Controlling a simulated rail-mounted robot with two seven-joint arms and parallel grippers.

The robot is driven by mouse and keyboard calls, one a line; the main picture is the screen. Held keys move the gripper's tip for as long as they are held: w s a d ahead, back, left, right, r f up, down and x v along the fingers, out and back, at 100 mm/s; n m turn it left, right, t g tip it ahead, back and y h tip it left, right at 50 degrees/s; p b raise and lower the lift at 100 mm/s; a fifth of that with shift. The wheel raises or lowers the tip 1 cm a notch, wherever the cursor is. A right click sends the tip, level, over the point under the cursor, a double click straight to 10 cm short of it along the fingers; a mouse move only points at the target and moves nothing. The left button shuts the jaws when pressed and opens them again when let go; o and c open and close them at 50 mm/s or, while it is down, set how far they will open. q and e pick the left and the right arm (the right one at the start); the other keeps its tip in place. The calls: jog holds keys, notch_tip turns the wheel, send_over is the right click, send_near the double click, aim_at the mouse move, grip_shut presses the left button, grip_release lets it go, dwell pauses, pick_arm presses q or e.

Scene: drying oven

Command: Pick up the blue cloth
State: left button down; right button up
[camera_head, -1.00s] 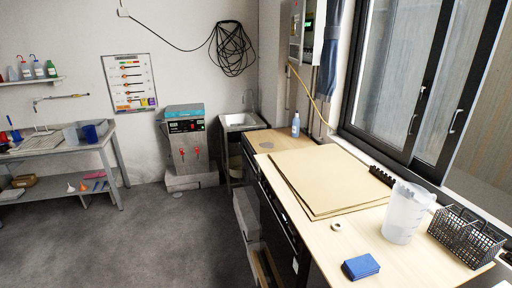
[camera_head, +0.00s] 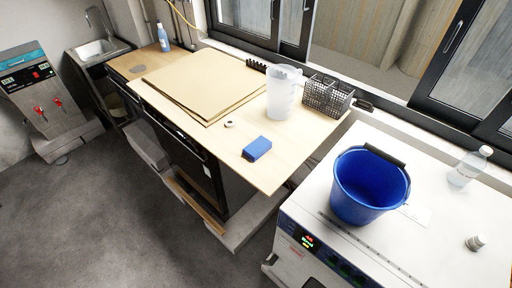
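The blue cloth (camera_head: 257,148) is a small folded blue block near the front edge of the light wooden counter (camera_head: 282,172). It lies flat, with bare wood around it. Neither of my grippers shows in the head view, and nothing touches the cloth.
A clear plastic jug (camera_head: 283,95) and a black wire basket (camera_head: 327,96) stand behind the cloth. A tape roll (camera_head: 229,124) and brown boards (camera_head: 203,84) lie left. A blue bucket (camera_head: 370,187), clear bottle (camera_head: 469,167) and small metal weight (camera_head: 475,243) stand on the white oven (camera_head: 318,208).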

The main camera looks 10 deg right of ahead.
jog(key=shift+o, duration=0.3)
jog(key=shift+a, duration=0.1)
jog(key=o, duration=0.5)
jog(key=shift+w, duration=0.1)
